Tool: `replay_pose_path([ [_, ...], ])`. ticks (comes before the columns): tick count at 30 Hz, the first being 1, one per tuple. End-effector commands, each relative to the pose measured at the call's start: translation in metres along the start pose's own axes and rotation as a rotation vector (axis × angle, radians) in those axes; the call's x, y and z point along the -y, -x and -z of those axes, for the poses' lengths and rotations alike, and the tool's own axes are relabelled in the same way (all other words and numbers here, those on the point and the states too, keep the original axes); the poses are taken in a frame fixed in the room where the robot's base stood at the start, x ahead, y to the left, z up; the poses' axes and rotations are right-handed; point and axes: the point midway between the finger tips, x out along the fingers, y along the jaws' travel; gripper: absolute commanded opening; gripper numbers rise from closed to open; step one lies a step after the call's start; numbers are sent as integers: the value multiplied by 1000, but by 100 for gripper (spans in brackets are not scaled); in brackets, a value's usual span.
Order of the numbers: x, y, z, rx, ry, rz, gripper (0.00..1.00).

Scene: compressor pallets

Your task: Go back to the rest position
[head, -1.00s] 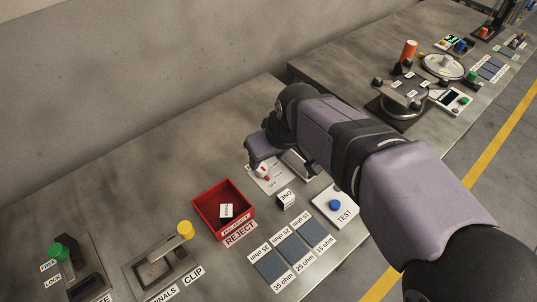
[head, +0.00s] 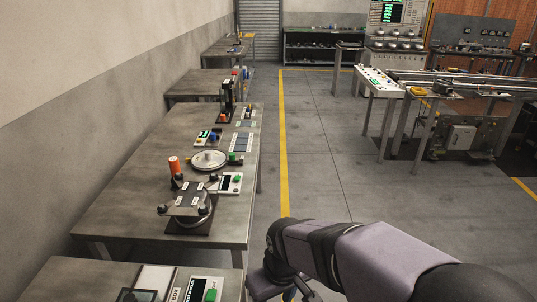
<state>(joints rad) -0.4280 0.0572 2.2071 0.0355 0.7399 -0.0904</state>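My arm reaches in from the lower right of the head view, over the grey floor beside the benches. My gripper (head: 282,288) hangs at its end near the bottom edge, close to the right side of the nearest bench. It is small and partly cut off by the frame, so I cannot tell whether its fingers are open or shut. I see nothing held in it.
The nearest bench (head: 75,277) carries a panel with a green button (head: 211,295). The second bench (head: 128,208) holds a dark fixture (head: 188,208), a round plate (head: 209,160) and an orange cylinder (head: 174,165). A yellow line (head: 283,140) marks the clear aisle.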

Motion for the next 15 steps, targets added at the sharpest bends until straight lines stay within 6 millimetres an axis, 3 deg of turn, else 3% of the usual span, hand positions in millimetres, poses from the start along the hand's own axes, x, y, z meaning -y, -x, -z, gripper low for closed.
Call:
replay_pose_path([
  [1,-25,12,-21,21,-88,-13,45],
  [3,-48,17,-51,50,-190,-25,45],
  [6,-70,22,-88,82,-312,-37,45],
  [10,-83,26,-123,113,-421,-46,45],
  [15,-88,27,-144,130,-485,-50,45],
])
